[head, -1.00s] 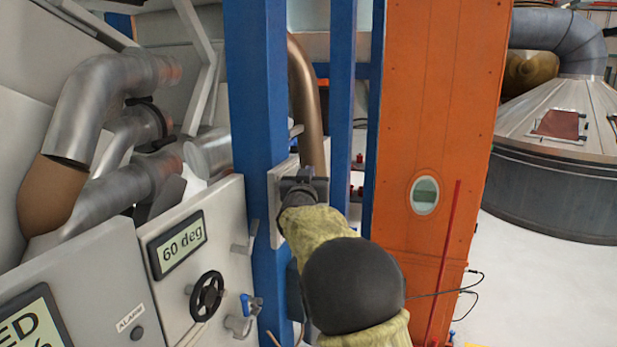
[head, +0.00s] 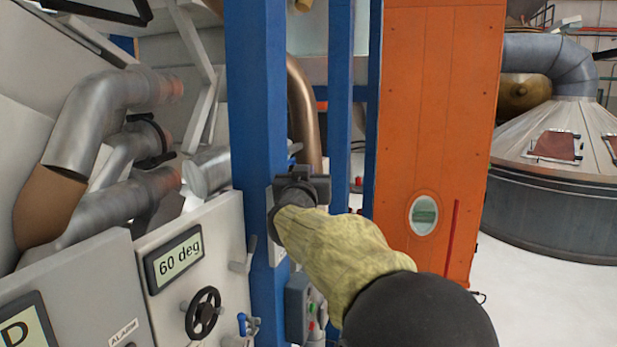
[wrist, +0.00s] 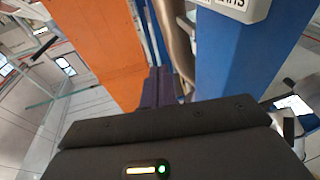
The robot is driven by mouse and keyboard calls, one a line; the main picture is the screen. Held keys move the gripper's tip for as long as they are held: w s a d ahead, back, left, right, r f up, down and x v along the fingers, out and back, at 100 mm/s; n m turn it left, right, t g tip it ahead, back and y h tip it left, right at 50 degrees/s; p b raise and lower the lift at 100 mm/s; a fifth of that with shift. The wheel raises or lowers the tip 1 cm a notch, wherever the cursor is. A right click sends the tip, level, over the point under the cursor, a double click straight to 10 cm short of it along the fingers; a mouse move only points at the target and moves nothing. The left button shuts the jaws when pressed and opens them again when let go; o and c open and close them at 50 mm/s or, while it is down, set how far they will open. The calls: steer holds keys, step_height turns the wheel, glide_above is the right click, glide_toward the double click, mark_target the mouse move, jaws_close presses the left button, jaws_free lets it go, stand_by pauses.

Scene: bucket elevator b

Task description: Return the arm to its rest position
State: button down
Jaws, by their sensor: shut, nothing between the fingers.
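My arm, in a yellowish sleeve with a black joint, reaches up from the lower right in the head view. My gripper (head: 303,180) is at its end, in front of the blue post (head: 258,110) and the bronze pipe (head: 304,110). In the wrist view the dark gripper body fills the bottom, and the fingers (wrist: 158,88) are together with nothing between them. They point toward the gap between the orange column (wrist: 92,45) and the blue post. The fingertips are mostly hidden in the head view.
Left of the post stand a grey panel with a "60 deg" display (head: 179,258) and a black handwheel (head: 202,312). A small control box (head: 299,308) with buttons is below my gripper. The orange column (head: 438,110) and a grey tank (head: 555,215) stand right, with open floor between.

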steer(key=s+d+f+n+g+y+b, duration=0.1)
steer(key=s+d+f+g+y, duration=0.2)
steer(key=f, duration=0.9)
steer(key=s+d+f+n+g+y+b, duration=0.1)
steer(key=s+d+f+g, duration=0.35)
steer(key=f, duration=0.75)
steer(key=s+d+f+g, duration=0.2)
steer(key=s+f+g, duration=0.1)
steer(key=s+f, duration=0.3)
steer(key=s+d+f+g, duration=0.2)
steer(key=s+f, duration=0.4)
steer(key=s, duration=0.5)
steer(key=s+d+f+g+h+b, duration=0.1)
steer(key=s+d+f+g, duration=0.1)
steer(key=s+f+g, duration=0.2)
steer(key=s+f, duration=0.3)
steer(key=s, duration=0.2)
steer(key=shift+m, duration=0.3)
steer(key=shift+f+g, duration=0.1)
steer(key=shift+g, duration=0.15)
